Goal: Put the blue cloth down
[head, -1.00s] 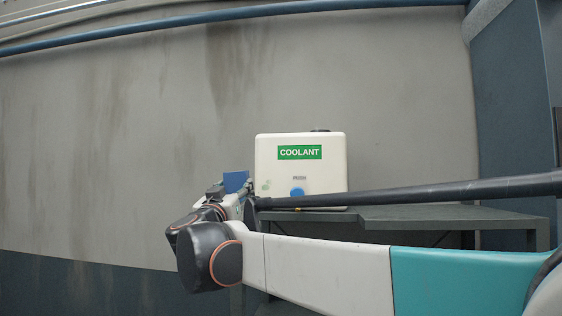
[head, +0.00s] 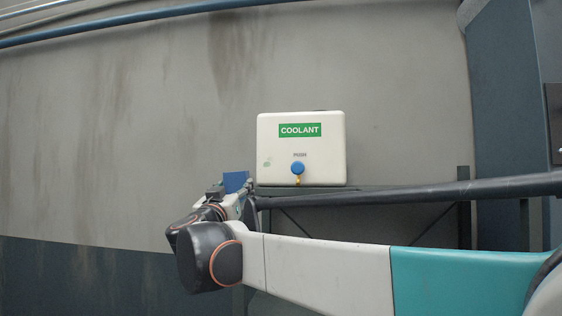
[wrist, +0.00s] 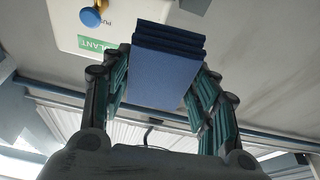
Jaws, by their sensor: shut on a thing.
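The blue cloth (wrist: 165,75) is folded in layers and held between the fingers of my gripper (wrist: 165,62) in the wrist view. My gripper is shut on it. In the head view a corner of the blue cloth (head: 235,181) shows above my gripper (head: 240,190), which is mostly hidden behind my arm. The cloth is in the air, left of the coolant tank in the head view. I cannot tell how far it is from the tank.
A white coolant tank (head: 330,160) with a green label and a blue knob (head: 298,168) stands on a dark metal stand (head: 400,187) against the grey wall. It also shows in the wrist view (wrist: 70,25). A blue cabinet or column (head: 500,130) stands at the right.

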